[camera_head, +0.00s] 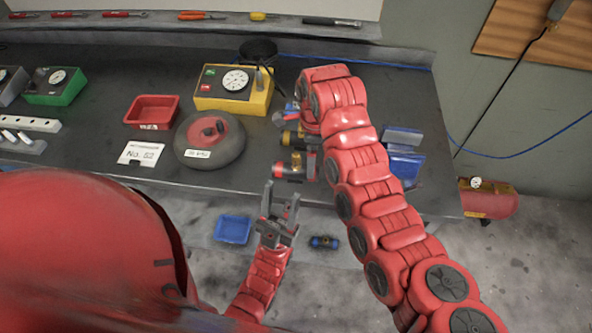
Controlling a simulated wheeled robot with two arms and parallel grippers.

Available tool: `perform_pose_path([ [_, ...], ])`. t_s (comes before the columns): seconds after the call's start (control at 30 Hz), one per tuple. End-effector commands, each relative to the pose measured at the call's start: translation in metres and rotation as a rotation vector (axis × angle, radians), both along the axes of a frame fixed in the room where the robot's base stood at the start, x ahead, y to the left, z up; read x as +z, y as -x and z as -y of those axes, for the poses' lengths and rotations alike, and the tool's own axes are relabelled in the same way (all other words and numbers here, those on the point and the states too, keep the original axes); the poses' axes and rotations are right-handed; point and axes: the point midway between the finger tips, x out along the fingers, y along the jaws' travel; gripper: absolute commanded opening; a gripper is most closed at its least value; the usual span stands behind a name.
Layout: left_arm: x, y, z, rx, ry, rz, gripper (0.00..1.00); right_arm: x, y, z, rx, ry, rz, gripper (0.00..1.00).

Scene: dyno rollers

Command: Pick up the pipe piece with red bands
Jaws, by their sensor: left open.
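The pipe piece with red bands (290,172) lies near the front edge of the dark workbench (225,187), with a brass-coloured part on top. My right arm passes close to its right side in the picture. Behind it lie a pipe piece with yellow bands (292,139) and one with blue bands (288,116), partly hidden by my right arm. My left gripper (279,198) is open and empty, its fingers pointing up the picture, just below the red-banded piece and apart from it. My right arm reaches up over the bench; its gripper is hidden.
A round dark roller (210,150), a red tray (152,112) and a yellow gauge box (233,91) stand left of the pipe pieces. Blue bins (405,168) are right of my right arm. A blue tray (233,230) and a blue-banded piece (325,243) lie below the bench edge.

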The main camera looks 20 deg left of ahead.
Motion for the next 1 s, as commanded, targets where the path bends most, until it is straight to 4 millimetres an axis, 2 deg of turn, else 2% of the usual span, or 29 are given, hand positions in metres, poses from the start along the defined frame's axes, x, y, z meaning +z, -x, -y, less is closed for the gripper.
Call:
perform_pose_path([
  [0.03, -0.003, 0.000, 0.000, 0.000, 0.000, 0.000, 0.50, -0.008, 0.001, -0.001, 0.001, 0.000, -0.001, 0.95],
  [0.27, -0.004, 0.000, 0.000, 0.000, 0.000, 0.000, 0.50, -0.016, -0.001, 0.000, 0.001, 0.000, 0.002, 0.95],
  [0.4, -0.002, 0.000, 0.000, 0.000, 0.000, 0.000, 0.50, -0.028, -0.002, -0.001, 0.002, 0.003, 0.001, 0.95],
  [0.47, 0.008, 0.000, 0.000, 0.000, 0.000, -0.001, 0.50, -0.031, -0.003, 0.001, 0.000, 0.005, -0.002, 0.95],
  [0.6, 0.019, 0.000, 0.000, 0.000, 0.000, 0.000, 0.50, -0.051, -0.004, 0.000, 0.001, 0.003, -0.001, 0.95],
  [0.73, 0.021, 0.000, 0.000, 0.000, 0.000, 0.000, 0.50, -0.063, -0.004, 0.000, 0.001, 0.002, 0.002, 0.95],
  [0.9, 0.020, 0.000, 0.000, 0.000, 0.000, 0.000, 0.50, -0.065, -0.005, -0.001, 0.001, 0.000, 0.004, 0.95],
  [0.93, 0.020, 0.000, 0.000, 0.000, 0.000, 0.000, 0.50, -0.065, -0.005, -0.001, 0.001, 0.000, 0.004, 0.93],
  [1.0, 0.020, 0.000, 0.000, 0.000, 0.000, 0.000, 0.50, -0.065, -0.005, -0.001, 0.001, 0.000, 0.003, 0.81],
])
